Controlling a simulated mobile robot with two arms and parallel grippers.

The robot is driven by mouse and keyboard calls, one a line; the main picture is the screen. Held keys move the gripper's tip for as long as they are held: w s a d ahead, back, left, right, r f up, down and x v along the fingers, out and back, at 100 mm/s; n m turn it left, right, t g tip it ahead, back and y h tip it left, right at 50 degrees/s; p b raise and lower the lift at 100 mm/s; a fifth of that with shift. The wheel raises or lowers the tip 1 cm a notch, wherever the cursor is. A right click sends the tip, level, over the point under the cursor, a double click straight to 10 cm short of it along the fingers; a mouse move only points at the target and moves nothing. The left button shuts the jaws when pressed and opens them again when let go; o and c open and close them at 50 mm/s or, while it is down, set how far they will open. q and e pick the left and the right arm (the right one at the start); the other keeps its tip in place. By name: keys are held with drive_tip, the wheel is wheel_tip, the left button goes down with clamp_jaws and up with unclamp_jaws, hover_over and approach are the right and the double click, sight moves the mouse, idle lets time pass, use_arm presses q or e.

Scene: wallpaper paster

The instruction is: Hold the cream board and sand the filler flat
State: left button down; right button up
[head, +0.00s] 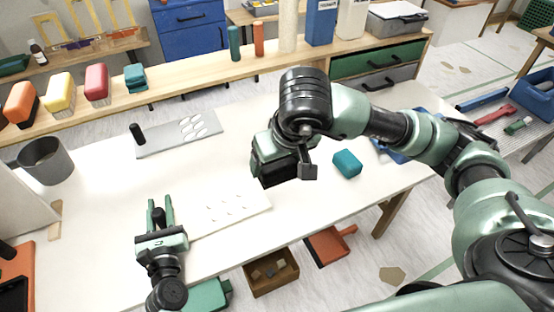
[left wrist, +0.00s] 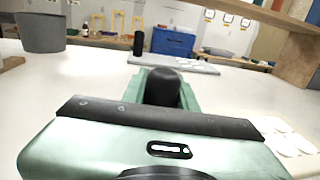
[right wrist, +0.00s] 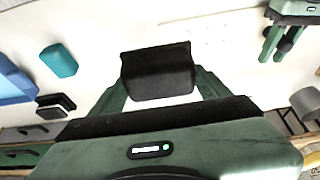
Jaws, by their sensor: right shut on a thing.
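The cream board (head: 230,210) lies on the white table in the head view, with several small pale filler spots on it. My left gripper (head: 160,210) is at the board's left end. Its fingers stand apart on either side of an upright black knob (left wrist: 162,88), with a gap visible; whether the knob is fixed to the board is hidden. My right gripper (head: 278,168) is shut on a black block (right wrist: 158,72), held beyond the board's far right part. The board shows partly behind the block in the right wrist view (right wrist: 215,35).
A grey plate (head: 200,130) with white ovals and a black knob lies farther back. A teal block (head: 347,163) is on the right of the table. A grey pot (head: 47,160) stands at the left. A shelf with coloured blocks (head: 97,85) runs behind the table.

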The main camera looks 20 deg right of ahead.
use_arm(q)
drive_tip(key=c, duration=1)
unclamp_jaws()
drive_tip(key=shift+s, duration=0.1)
drive_tip(key=shift+s+a, duration=0.1)
drive_tip(key=shift+s, duration=0.75)
drive_tip(key=shift+w, duration=0.15)
drive_tip(key=shift+w, duration=0.8)
